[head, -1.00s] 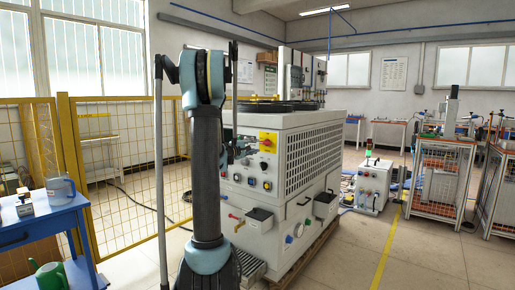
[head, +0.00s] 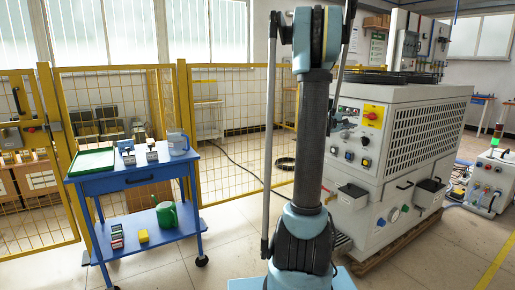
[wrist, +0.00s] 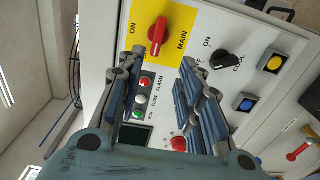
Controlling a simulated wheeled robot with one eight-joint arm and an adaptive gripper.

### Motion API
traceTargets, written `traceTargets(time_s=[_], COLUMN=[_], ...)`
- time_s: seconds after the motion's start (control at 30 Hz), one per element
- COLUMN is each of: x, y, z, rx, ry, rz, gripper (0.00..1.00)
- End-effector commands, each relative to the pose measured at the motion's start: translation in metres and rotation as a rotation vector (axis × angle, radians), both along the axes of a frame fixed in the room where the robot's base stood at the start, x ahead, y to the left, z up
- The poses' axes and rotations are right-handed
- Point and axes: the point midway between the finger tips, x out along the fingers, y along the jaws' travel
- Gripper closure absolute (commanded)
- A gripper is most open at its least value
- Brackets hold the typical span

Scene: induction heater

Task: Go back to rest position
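My gripper (wrist: 161,58) is open in the wrist view, with its two fingers apart and nothing between them. It faces the front panel of the white induction heater. The red MAIN switch (wrist: 157,35) on its yellow plate and the black CTRL switch (wrist: 228,61) show beyond the fingertips. I cannot tell whether the fingers touch the panel. In the head view the induction heater (head: 425,135) stands to the right of my raised arm.
A yellow mesh fence (head: 230,120) stands behind. Open floor (head: 225,250) lies between cart and heater.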

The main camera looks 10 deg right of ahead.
Motion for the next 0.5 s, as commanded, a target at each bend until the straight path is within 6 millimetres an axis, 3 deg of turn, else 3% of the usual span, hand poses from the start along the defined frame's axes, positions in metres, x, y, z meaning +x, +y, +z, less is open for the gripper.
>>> traceTargets(time_s=[0.27, 0.5], x=[-0.046, -0.099], y=[0.043, 0.094], z=[-0.012, -0.039], rx=[0.190, 0.418], ry=[-0.059, -0.098], rz=[-0.022, -0.051], gripper=[0.67, 0.67])
